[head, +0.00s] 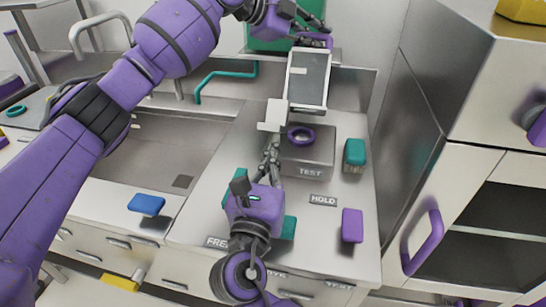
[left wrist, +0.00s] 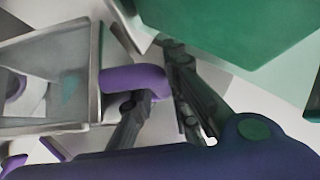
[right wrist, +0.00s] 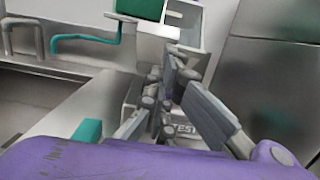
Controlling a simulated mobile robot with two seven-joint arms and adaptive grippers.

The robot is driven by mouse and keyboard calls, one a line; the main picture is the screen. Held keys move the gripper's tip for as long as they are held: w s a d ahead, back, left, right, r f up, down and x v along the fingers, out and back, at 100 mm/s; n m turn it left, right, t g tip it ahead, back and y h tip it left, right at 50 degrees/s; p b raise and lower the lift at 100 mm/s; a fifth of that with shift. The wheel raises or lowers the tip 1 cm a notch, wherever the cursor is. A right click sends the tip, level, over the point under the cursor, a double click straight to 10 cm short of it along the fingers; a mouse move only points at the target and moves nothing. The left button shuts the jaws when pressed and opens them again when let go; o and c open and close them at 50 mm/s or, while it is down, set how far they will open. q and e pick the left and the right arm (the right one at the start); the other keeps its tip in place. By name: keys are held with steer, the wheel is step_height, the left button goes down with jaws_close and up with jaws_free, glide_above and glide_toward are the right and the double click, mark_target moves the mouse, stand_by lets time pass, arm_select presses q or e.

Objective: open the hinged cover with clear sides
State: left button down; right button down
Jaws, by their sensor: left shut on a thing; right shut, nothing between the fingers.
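The hinged cover (head: 327,80) has clear sides and a grey frame. It stands raised and tilted up behind the grey TEST box (head: 318,172). A purple ring (head: 301,135) sits on top of the box. My left gripper (head: 300,32) is shut on the cover's purple handle (head: 319,38) at the upper edge. The left wrist view shows the fingers at the handle (left wrist: 133,79), with the cover's clear side (left wrist: 50,75) at left. My right gripper (head: 271,145) is shut and empty, close to the left side of the box. It partly hides the box in the right wrist view.
A blue block (head: 146,204) lies at left by the sink basin (head: 165,150). A tall cabinet (head: 470,130) bounds the right. A green container (head: 270,40) stands behind.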

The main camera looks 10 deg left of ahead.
arm_select(q)
steer(key=c, duration=2)
jaws_free()
steer(key=shift+s+d+f, duration=0.1)
steer(key=shift+s+f, duration=0.05)
steer(key=shift+s, duration=0.1)
arm_select(e)
steer(key=shift+s+a+r, duration=0.1)
steer(key=shift+a+r, duration=0.05)
steer(key=shift+r, duration=0.2)
arm_select(q)
steer(key=shift+s+a, duration=0.1)
steer(key=shift+a, duration=0.1)
